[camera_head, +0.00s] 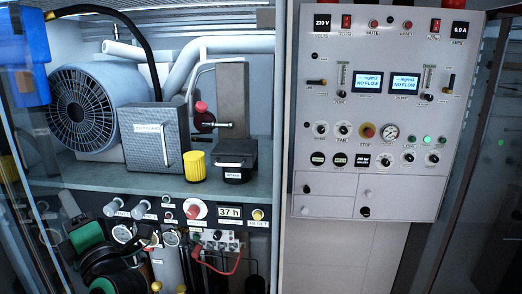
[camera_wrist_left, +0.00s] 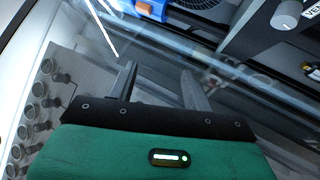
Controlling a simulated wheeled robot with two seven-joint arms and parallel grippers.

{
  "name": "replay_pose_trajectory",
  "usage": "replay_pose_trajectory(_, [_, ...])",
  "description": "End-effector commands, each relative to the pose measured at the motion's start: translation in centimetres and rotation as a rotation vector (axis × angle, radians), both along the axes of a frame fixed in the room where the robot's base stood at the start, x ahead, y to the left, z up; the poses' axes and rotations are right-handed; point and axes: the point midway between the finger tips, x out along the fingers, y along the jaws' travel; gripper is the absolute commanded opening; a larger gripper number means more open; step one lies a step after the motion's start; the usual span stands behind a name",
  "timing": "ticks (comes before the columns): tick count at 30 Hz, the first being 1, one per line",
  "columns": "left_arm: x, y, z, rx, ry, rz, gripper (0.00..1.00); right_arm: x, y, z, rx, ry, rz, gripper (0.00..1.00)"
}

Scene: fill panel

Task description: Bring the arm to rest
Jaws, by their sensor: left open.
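My left gripper (camera_head: 59,216) is at the lower left of the head view, in front of the compressor cabinet's lower part. Its green and black wrist housing shows behind the pale fingers. In the left wrist view, the left gripper (camera_wrist_left: 160,82) has its two grey fingers apart, with nothing held between them. My right gripper is in neither view.
The cabinet shelf (camera_head: 90,176) holds a fan-fronted compressor (camera_head: 80,108) and a yellow filter (camera_head: 194,165). Gauges and knobs sit below it, near my left arm. The fill panel (camera_head: 300,110) is on the right. A glass pane edge (camera_wrist_left: 250,88) crosses the wrist view.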

Motion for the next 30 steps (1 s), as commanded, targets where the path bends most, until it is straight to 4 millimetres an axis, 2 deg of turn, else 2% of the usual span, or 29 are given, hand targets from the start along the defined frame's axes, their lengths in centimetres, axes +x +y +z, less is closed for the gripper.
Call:
replay_pose_trajectory(4, [-1.4, -3.6, 1.1, 0.305, -0.028, -0.045, 0.51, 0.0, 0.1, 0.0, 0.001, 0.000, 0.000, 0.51])
replay_pose_trajectory(8, [-2.0, -8.0, 0.7, 0.570, -0.006, -0.136, 0.51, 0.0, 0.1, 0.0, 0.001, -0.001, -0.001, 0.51])
replay_pose_trajectory(11, [-2.1, -11.8, -1.0, 0.763, 0.047, -0.235, 0.51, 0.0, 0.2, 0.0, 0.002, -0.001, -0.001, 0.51])
replay_pose_trajectory(14, [-2.2, -15.4, -3.8, 0.940, 0.133, -0.352, 0.51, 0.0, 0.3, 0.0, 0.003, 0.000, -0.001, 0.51])
replay_pose_trajectory(18, [-2.7, -19.8, -9.6, 1.154, 0.308, -0.543, 0.51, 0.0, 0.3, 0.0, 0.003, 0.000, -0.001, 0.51])
replay_pose_trajectory(20, [-3.2, -21.2, -12.6, 1.230, 0.403, -0.631, 0.51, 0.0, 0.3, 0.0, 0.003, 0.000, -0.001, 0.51])
replay_pose_trajectory(22, [-4.0, -22.4, -16.5, 1.305, 0.527, -0.734, 0.51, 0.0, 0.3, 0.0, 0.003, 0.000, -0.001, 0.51])
replay_pose_trajectory(26, [-6.6, -23.3, -23.9, 1.403, 0.796, -0.921, 0.51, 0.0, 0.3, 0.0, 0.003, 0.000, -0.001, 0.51])
replay_pose_trajectory(30, [-10.8, -22.3, -31.5, 1.440, 1.130, -1.099, 0.51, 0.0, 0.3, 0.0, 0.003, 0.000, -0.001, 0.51])
